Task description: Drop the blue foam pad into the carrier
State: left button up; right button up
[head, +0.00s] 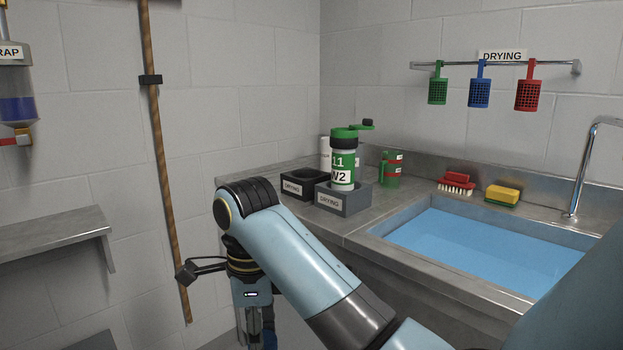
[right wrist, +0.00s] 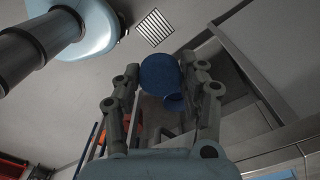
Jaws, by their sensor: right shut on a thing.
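The blue foam pad (right wrist: 160,75) is between the fingers of my right gripper (right wrist: 160,88) in the right wrist view. It looks rounded, with a smaller curled part at its lower right. In the head view my right gripper (head: 262,338) hangs low at the bottom edge, partly cut off, with a bit of blue beside it. What looks like the carrier (head: 343,162), a green and white cylinder marked 11 and W2, stands upright in a grey holder labelled DRYING. A green flap with a dark knob sticks out right at its top. My right gripper is below and left of it, apart. My left gripper is not in view.
The grey holder (head: 343,203) and a black one (head: 300,185) stand on the metal counter. A green canister (head: 391,170) stands behind. A water-filled sink (head: 480,243), red brush (head: 457,182) and sponge (head: 502,195) lie right. A brown pole (head: 165,180) stands left.

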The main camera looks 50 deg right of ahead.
aim_at(345, 180)
jog(key=i+z, duration=0.3)
jog(key=i+j+z, duration=0.35)
jog(key=i, duration=0.2)
jog(key=i+j+z, duration=0.3)
jog(key=i+l, duration=0.1)
